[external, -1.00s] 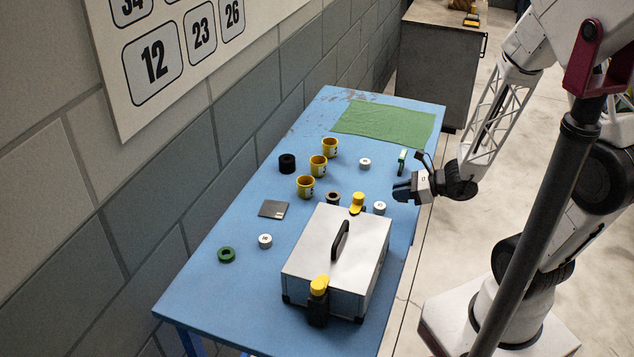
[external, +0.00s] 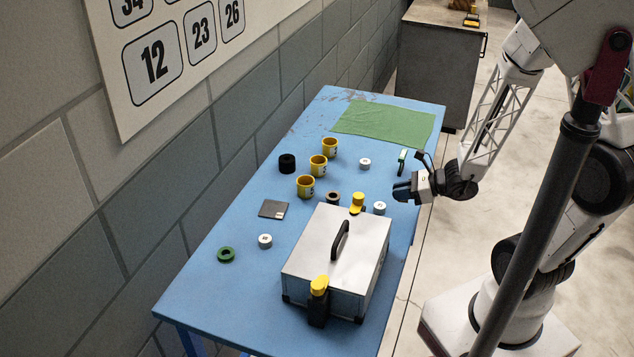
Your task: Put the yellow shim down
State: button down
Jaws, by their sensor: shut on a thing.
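My gripper (external: 402,192) is low over the right edge of the blue table (external: 215,290), with its fingers pointing left. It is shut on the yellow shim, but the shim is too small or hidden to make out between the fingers. I cannot tell whether the shim touches the table top.
A metal box with a handle (external: 318,254) fills the front right of the table. Several yellow cups, including one in front (external: 306,187), stand mid-table. A black ring (external: 287,163), a dark flat plate (external: 273,209) and a green cloth (external: 384,122) lie around. The left front has free room.

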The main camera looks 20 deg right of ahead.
notch_tip(320, 180, up, 10)
jog(key=w+a+r+n+g+y, duration=0.1)
jog(key=w+a, duration=0.2)
jog(key=a, duration=0.7)
jog(key=w+a+n+g, duration=0.2)
jog(key=w+a, duration=0.1)
jog(key=a, duration=0.8)
jog(key=w+a+r+n+g+y, duration=0.1)
jog(key=w+a, duration=0.1)
jog(key=a, duration=0.8)
jog(key=s+a+f+n+g, duration=0.1)
jog(key=s+a, duration=0.3)
jog(key=a, duration=0.5)
jog(key=s+a+n+g, duration=0.1)
jog(key=s+a+g, duration=0.15)
jog(key=a, duration=0.65)
jog(key=s+a+f+n, duration=0.1)
jog(key=s+a, duration=0.3)
jog(key=a, duration=0.6)
jog(key=f, duration=0.4)
jog(key=shift+s+f, duration=0.2)
jog(key=shift+f, duration=0.2)
jog(key=shift+f, duration=0.15)
jog(key=shift+f, duration=2.95)
